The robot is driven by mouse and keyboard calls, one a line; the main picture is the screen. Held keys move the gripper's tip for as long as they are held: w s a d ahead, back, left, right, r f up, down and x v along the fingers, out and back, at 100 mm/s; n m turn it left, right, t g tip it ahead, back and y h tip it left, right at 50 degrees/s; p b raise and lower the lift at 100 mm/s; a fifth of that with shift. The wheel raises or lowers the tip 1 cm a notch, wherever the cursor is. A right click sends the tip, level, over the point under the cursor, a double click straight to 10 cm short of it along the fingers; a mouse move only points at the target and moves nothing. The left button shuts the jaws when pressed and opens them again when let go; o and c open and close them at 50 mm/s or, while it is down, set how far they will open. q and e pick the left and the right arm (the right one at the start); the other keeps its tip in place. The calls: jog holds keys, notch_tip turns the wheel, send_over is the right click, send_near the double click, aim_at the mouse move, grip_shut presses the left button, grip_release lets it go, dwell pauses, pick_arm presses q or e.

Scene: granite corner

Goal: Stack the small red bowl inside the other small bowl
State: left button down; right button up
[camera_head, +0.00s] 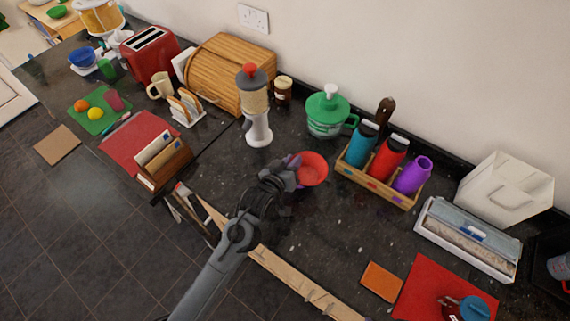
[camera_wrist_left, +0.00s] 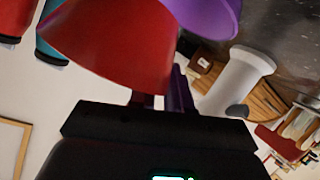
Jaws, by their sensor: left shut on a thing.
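The small red bowl (camera_head: 314,168) is at the end of my left arm, over the dark counter. My left gripper (camera_head: 288,175) is shut on it. It fills the upper left of the left wrist view (camera_wrist_left: 120,45), tilted there. The small purple bowl (camera_head: 293,160) shows only as a sliver, left of the red bowl and behind the gripper. It also shows at the top of the left wrist view (camera_wrist_left: 212,14), next to the red bowl. Whether the bowls touch is unclear. My right gripper is not in view.
A white-based dispenser (camera_head: 258,125) stands behind-left of the bowls. A green-lidded pot (camera_head: 327,113) is behind. A wooden crate (camera_head: 350,172) of bottles is to the right. Bare counter lies in front, toward the orange mat (camera_head: 382,282).

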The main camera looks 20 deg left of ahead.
pick_arm(q)
jog(key=a, duration=0.1)
jog(key=w+a+f, duration=0.1)
jog(key=a, duration=0.1)
jog(key=shift+w+f, duration=0.35)
jog(key=shift+f, duration=0.05)
jog(key=shift+w+a+f+p, duration=0.1)
jog(key=shift+f+p, duration=0.15)
jog(key=shift+p, duration=0.05)
notch_tip(320, 180, down, 3)
jog(key=shift+r+p, duration=0.1)
jog(key=shift+p, duration=0.3)
jog(key=shift+a+f, duration=0.1)
jog(key=shift+f, duration=0.7)
jog(key=c, duration=1.1)
grip_release()
jog(key=shift+d+f, duration=0.1)
jog(key=shift+d, duration=0.1)
jog(key=shift+s+d, duration=0.1)
jog(key=shift+s, duration=0.15)
jog(key=shift+w+r, duration=0.2)
jog(key=shift+r, duration=0.05)
